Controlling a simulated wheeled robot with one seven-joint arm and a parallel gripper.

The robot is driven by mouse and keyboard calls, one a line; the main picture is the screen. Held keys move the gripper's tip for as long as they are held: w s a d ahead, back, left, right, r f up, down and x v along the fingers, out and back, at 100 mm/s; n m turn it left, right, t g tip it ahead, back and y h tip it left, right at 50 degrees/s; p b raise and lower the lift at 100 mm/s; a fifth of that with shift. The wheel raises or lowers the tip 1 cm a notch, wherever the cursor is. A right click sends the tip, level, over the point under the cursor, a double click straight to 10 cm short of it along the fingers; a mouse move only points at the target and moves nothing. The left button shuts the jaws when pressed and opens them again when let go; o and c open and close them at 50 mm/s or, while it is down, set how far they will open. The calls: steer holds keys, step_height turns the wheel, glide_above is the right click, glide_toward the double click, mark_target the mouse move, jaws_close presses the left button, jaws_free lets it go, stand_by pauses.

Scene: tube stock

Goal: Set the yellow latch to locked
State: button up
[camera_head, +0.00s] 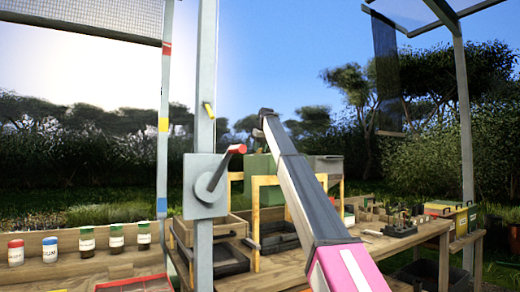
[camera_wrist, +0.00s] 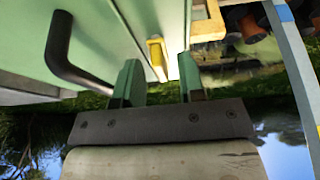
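The yellow latch (camera_wrist: 157,58) is a small upright bar on the pale green face of a cabinet (camera_wrist: 30,40) in the wrist view, close to the face's edge. My gripper (camera_wrist: 159,68) is open, with one green finger on each side of the latch in the picture. A gap shows on both sides, so neither finger appears to touch it. How deep the latch lies between the fingers is unclear. In the head view a green cabinet (camera_head: 262,168) stands behind my arm; its latch and my gripper are hidden there.
A black bar handle (camera_wrist: 66,50) sticks out from the cabinet left of the fingers. In the head view a grey post (camera_head: 206,70) carries a crank with a red grip (camera_head: 237,149). Jars (camera_head: 87,242) stand on the left bench; trays and small items cover the right bench (camera_head: 340,262).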

jaws_close()
steer(key=shift+m, duration=0.3)
steer(key=m, duration=0.2)
steer(key=m+t+h, duration=0.1)
steer(key=m, duration=0.1)
steer(key=shift+h, duration=0.3)
steer(key=m+h, duration=0.1)
steer(key=m, duration=0.3)
steer(key=shift+d+m+h, duration=0.1)
steer(key=shift+m+h, duration=0.3)
steer(key=m+h, duration=0.1)
steer(key=m, duration=0.3)
steer(key=shift+d+m+g+h, duration=0.1)
steer(key=shift+m+g+h, duration=0.2)
steer(key=shift+g+h, duration=0.1)
steer(key=shift+m+g+h, duration=0.5)
steer(key=shift+m+g, duration=0.1)
steer(key=shift+m, duration=1.3)
